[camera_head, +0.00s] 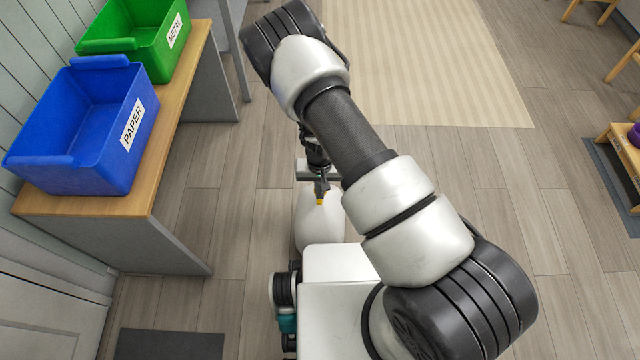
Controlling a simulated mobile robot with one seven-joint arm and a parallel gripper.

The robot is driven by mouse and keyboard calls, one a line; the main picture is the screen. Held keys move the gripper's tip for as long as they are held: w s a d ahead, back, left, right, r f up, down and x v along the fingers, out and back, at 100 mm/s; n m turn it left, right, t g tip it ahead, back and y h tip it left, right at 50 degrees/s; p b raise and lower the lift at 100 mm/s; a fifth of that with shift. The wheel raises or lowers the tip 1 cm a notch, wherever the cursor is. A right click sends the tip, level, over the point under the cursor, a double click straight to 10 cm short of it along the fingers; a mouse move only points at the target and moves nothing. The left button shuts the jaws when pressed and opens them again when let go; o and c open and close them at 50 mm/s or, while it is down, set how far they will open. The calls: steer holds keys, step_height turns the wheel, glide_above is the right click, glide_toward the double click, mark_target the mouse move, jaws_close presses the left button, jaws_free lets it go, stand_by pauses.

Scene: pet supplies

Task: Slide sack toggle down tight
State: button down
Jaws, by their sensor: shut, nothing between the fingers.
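My gripper (321,193) points down near the middle of the view, just in front of my base, with its fingers together. A small yellow piece (320,202) shows right at the fingertips; I cannot tell if it is the toggle or part of the fingers. A smooth white rounded shape (318,226) lies below the fingertips; I cannot tell whether it is the sack or part of my own body. No cord or sack neck can be made out. My arm covers the area to the right of the gripper.
A wooden-topped table (186,115) at the left holds a blue PAPER bin (85,150) and a green METAL bin (150,45). A striped rug (430,70) lies ahead. A low wooden stand (622,150) is at the far right. The plank floor between is clear.

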steer(key=shift+f, duration=0.85)
step_height(320, 180, down, 4)
steer(key=b, duration=0.4)
steer(key=shift+f, duration=0.2)
steer(key=shift+r, duration=0.1)
steer(key=shift+r+p, duration=0.45)
steer(key=shift+r, duration=0.05)
step_height(320, 180, up, 13)
steer(key=p, duration=0.4)
